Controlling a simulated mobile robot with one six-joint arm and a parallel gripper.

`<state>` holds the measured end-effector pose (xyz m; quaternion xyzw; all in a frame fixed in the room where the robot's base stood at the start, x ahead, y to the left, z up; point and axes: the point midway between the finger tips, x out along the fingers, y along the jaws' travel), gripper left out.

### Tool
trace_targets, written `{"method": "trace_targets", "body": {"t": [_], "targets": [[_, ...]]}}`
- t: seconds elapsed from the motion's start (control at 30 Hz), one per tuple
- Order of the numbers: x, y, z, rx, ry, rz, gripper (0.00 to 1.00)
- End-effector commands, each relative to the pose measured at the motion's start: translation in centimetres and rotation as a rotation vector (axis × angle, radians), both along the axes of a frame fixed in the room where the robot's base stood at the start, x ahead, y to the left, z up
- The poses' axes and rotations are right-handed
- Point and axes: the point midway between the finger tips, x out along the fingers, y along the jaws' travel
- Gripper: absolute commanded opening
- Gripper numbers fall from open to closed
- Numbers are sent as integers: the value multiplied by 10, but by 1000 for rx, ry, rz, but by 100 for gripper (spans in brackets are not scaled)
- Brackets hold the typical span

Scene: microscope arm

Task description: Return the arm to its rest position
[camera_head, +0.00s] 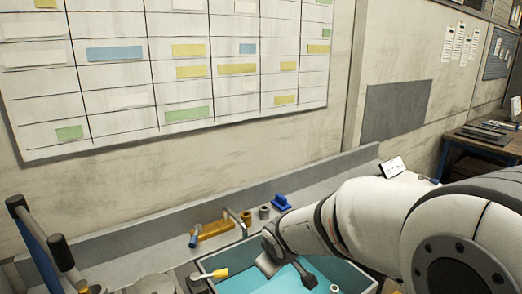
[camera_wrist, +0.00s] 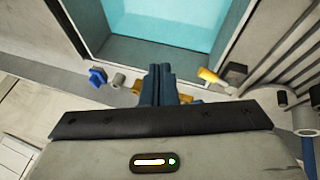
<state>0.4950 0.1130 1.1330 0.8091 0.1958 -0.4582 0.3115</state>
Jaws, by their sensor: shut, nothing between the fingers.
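My gripper (camera_wrist: 158,72) shows in the wrist view with its dark blue fingers together and nothing between them. Its fingertips point toward the rim of a grey bin with a teal inside (camera_wrist: 150,45). In the head view my white arm reaches in from the right, bent, and its end is over the same bin (camera_head: 345,272). The fingertips are hard to make out there, and the arm hides part of the bin and bench.
Behind the bin on the grey bench are a blue part (camera_head: 282,204), a grey cylinder (camera_head: 264,212) and an orange block (camera_head: 215,230). A yellow-tipped part (camera_head: 220,274) is at the bin's left rim. A blue-framed stand (camera_head: 38,248) rises at far left. A whiteboard (camera_head: 240,100) hangs behind.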

Motion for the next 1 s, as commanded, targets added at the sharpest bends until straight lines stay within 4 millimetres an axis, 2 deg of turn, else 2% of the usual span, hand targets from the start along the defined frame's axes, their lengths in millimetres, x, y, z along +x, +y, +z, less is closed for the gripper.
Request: {"method": "trace_targets", "body": {"t": [0.03, 0.2, 0.33, 0.5, 0.6, 0.7, 1.0], "targets": [[-15, -22, 8, 18, 9, -82, 0], [-75, -74, 27, 90, 78, -330, 0], [-125, -99, 32, 158, 135, -495, 0], [-175, -112, 33, 234, 194, -636, 0], [-191, -113, 32, 261, 214, -678, 0], [-198, -114, 32, 272, 226, -696, 0], [-198, -114, 32, 273, 227, -698, 0]]}}
